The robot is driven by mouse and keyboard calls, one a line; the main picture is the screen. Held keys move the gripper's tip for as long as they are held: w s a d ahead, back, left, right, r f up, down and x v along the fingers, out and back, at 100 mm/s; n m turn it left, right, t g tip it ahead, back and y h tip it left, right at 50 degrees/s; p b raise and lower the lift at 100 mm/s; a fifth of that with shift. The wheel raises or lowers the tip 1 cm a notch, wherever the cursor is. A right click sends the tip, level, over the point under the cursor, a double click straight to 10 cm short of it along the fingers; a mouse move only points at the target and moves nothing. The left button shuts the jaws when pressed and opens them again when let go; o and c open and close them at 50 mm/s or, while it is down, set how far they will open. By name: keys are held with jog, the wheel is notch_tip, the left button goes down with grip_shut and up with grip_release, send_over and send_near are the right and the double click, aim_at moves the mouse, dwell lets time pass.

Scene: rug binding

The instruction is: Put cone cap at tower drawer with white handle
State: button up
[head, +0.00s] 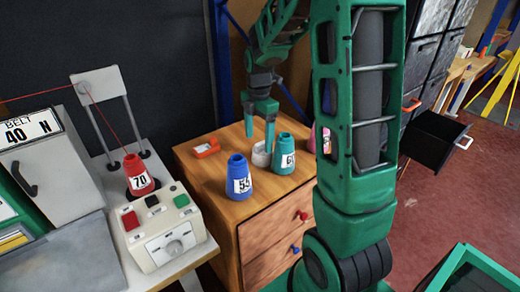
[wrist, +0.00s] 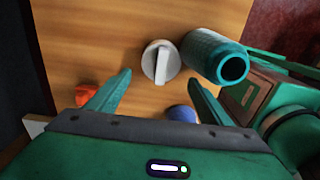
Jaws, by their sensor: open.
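The cone cap (head: 261,154) is a small pale grey-white round piece with a raised ridge, lying on the wooden cabinet top. It also shows in the wrist view (wrist: 160,62), just beyond and between my fingertips. My gripper (head: 260,137) is open and empty, pointing down over the cap; its fingers (wrist: 160,84) are apart from it. At the right of the head view, a black tower drawer (head: 432,143) is pulled out, with a white handle (head: 464,142) on its front. Part of the tower is hidden behind my arm.
A teal cone (head: 283,157) stands close to the cap's right; a blue cone (head: 238,180) stands in front. An orange piece (head: 206,148) lies at the left of the wooden top (head: 205,170). A red cone (head: 137,176) stands on the machine. An orange handle (head: 412,104) is near the drawer.

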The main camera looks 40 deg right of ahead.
aim_at(258, 153)
jog(key=shift+f, duration=3.6)
jog(key=c, duration=1.1)
jog(key=shift+r, duration=0.15)
notch_tip(258, 153, up, 18)
